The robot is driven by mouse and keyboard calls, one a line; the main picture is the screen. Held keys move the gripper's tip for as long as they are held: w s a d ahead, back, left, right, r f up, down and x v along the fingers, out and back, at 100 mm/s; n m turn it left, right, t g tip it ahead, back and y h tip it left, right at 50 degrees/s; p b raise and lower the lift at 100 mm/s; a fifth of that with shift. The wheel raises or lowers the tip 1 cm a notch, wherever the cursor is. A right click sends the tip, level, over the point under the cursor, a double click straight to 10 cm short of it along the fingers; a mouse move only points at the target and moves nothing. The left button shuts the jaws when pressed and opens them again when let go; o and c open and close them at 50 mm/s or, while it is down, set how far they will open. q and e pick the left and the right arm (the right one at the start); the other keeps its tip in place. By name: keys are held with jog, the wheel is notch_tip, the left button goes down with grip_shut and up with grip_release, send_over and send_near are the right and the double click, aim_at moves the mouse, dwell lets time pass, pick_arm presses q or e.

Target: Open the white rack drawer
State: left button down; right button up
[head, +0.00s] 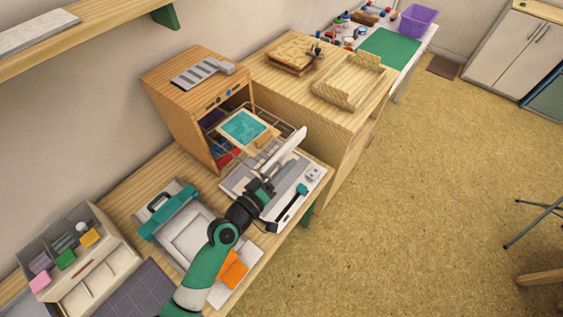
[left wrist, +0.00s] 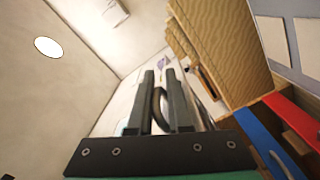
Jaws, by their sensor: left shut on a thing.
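The wooden rack cabinet (head: 182,118) stands on the bench with its front open. A wire drawer with a white front panel (head: 285,152) sticks out of it toward the lower right, so it stands at least partly open. My left gripper (head: 268,184) is at that white front. In the left wrist view, my left gripper's fingers (left wrist: 166,76) are closed around a dark curved handle (left wrist: 157,108), with a white surface behind it. The fingers hide part of the handle. My right gripper is not in view.
A teal sheet on a wooden frame (head: 243,127) lies at the cabinet opening. A teal-clamped tray (head: 190,230), an orange piece (head: 234,268) and an organizer box (head: 75,262) share the bench. Red (left wrist: 294,120) and blue (left wrist: 262,138) fronts lie close in the left wrist view.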

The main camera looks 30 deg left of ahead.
pick_arm(q)
jog(key=shift+r, duration=0.55)
jog(key=c, duration=1)
grip_release()
jog(key=shift+a, duration=0.1)
jog(key=shift+o, duration=0.2)
jog(key=shift+f, duration=0.25)
jog(key=shift+s+f, duration=0.1)
jog(key=shift+s, duration=0.25)
jog(key=v, duration=1.1)
